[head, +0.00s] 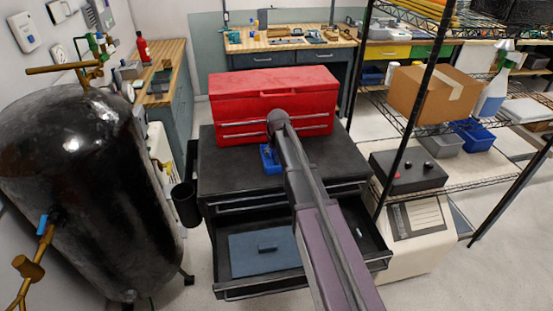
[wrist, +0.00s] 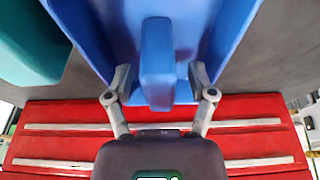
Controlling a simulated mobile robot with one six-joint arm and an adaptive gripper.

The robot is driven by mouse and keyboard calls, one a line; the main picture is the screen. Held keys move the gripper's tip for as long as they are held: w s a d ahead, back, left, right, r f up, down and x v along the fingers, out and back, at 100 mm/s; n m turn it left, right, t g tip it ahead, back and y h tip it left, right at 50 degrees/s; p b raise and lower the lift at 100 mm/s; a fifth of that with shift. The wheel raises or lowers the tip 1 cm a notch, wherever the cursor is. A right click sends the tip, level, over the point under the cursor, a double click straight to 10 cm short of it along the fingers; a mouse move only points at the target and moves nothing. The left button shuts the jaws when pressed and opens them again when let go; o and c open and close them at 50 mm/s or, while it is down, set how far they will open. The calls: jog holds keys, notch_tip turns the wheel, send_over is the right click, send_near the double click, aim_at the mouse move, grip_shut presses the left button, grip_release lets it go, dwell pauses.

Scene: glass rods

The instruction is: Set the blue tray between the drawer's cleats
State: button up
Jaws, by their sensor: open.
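The blue tray (head: 266,160) sits on the black cart top (head: 228,170), just in front of the red toolbox, partly hidden by my arm in the head view. In the wrist view the tray (wrist: 98,32) fills the upper middle, with a raised blue handle (wrist: 157,60) along its centre. My gripper (wrist: 158,77) is open, with one finger on each side of the handle and visible gaps between. The open drawer (head: 222,270) is below the cart top, toward me. I cannot make out its cleats for certain.
A slate-blue panel (head: 255,258) with a dark grip lies in the drawer's left part; my arm crosses above the drawer. The red toolbox (head: 240,95) stands close behind the tray. A teal object (wrist: 28,45) is beside the tray in the wrist view. Wire shelving (head: 405,140) stands right.

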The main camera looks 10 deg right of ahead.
grip_shut()
jog(key=shift+r, duration=0.1)
dwell(0.3)
jog(key=p+v, duration=0.3)
jog(key=p, duration=0.1)
jog(key=shift+w+r, duration=0.3)
jog(key=shift+r, duration=0.2)
jog(key=s+p, duration=0.1)
jog(key=s, duration=1.4)
jog(key=shift+s+r, duration=0.4)
jog(key=shift+r, duration=0.05)
